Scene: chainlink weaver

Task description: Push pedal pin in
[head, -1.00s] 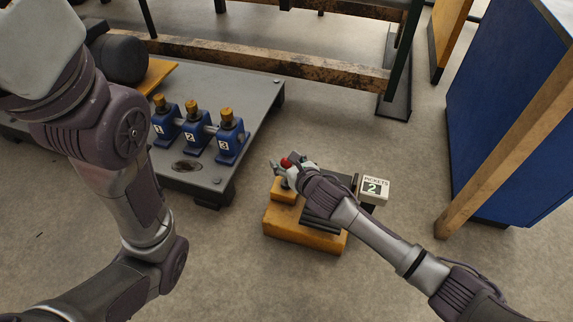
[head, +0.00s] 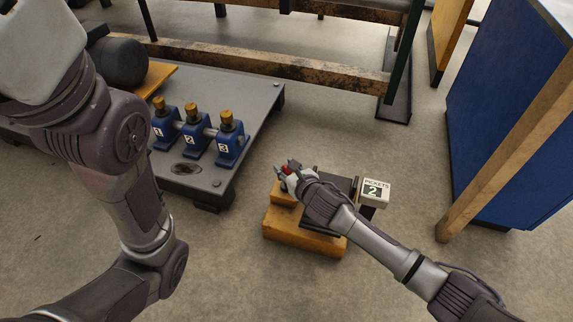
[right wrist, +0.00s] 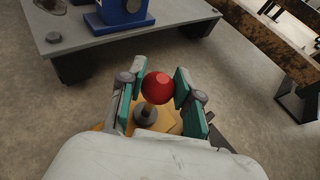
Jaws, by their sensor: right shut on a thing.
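The pedal pin shows as a red round knob (head: 286,169) on a short stem, at the left end of an orange pedal base (head: 290,233). My right gripper (head: 286,171) is at the knob, with its fingers closed on either side of it. In the right wrist view the red knob (right wrist: 158,87) sits between the two teal-sided fingers (right wrist: 157,92). Below it, a dark round collar shows on the orange block. How deep the pin sits is hard to tell. My left arm crosses the left of the head view; its fingers are out of the picture.
A grey platform (head: 245,95) with blue numbered units (head: 195,138) lies to the left. A blue cabinet (head: 510,130) and a wooden post (head: 500,150) stand to the right. Floor in front is clear.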

